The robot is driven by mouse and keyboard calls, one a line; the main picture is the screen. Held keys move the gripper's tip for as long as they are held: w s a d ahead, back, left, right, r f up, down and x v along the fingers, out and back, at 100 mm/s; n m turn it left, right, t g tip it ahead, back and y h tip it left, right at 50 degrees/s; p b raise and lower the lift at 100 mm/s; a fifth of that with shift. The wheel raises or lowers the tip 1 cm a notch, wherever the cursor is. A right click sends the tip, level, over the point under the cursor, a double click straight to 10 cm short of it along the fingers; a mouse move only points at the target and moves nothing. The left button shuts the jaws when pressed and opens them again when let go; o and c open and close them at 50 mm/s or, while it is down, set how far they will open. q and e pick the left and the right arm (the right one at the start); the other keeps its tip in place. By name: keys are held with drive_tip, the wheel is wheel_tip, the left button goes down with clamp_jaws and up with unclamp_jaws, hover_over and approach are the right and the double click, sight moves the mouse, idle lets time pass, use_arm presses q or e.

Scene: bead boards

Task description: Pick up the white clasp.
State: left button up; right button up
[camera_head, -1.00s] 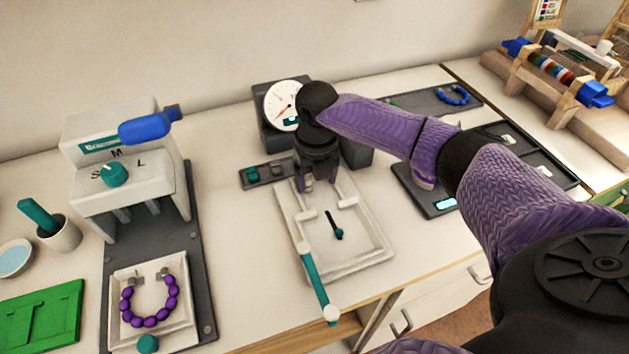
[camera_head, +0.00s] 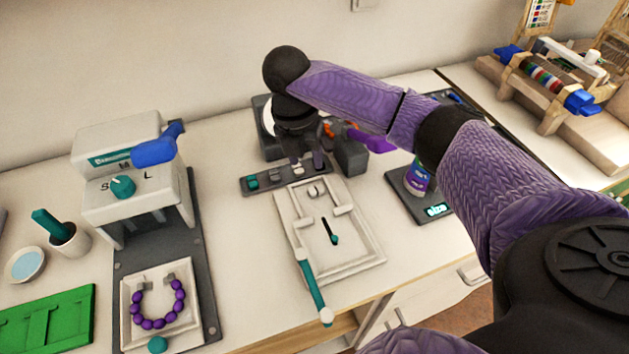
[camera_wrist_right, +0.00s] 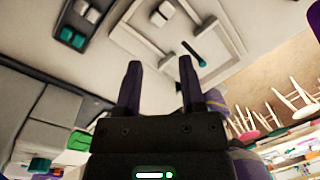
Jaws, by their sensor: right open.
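The white clasp (camera_head: 274,175) appears as a pale two-piece part on the dark strip (camera_head: 262,186), beside a teal clasp (camera_head: 251,183). In the right wrist view the white clasp (camera_wrist_right: 92,16) is at the upper left, above the teal clasp (camera_wrist_right: 72,38). My right gripper (camera_head: 308,164) is over the right part of the strip, to the right of the white clasp, and hides what lies there. In the right wrist view my right gripper (camera_wrist_right: 160,64) is open, with nothing between its fingers. My left gripper is out of view.
A white board (camera_head: 368,252) with a teal-handled lever (camera_head: 313,285) lies just in front of the strip.

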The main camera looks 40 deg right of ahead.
sight(316, 189)
drive_tip(key=f+m+b, duration=0.1)
drive_tip(key=f+m, duration=0.2)
drive_tip(key=d+f+m+h+b, duration=0.1)
drive_tip(key=f+m+b, duration=0.1)
drive_tip(key=f+m, duration=0.1)
drive_tip(key=f+m+h+b, duration=0.1)
drive_tip(key=f+m+b, duration=0.1)
drive_tip(key=f+m, duration=0.1)
drive_tip(key=shift+s+d+f+m, duration=0.15)
drive_tip(key=shift+d+f+m, duration=0.1)
drive_tip(key=shift+d+m, duration=0.25)
drive_tip(key=shift+a+r, duration=0.1)
drive_tip(key=shift+r, duration=0.05)
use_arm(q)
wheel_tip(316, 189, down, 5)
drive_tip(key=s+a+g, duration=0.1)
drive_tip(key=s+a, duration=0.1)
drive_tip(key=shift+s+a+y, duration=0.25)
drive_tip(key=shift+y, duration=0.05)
use_arm(e)
clamp_jaws()
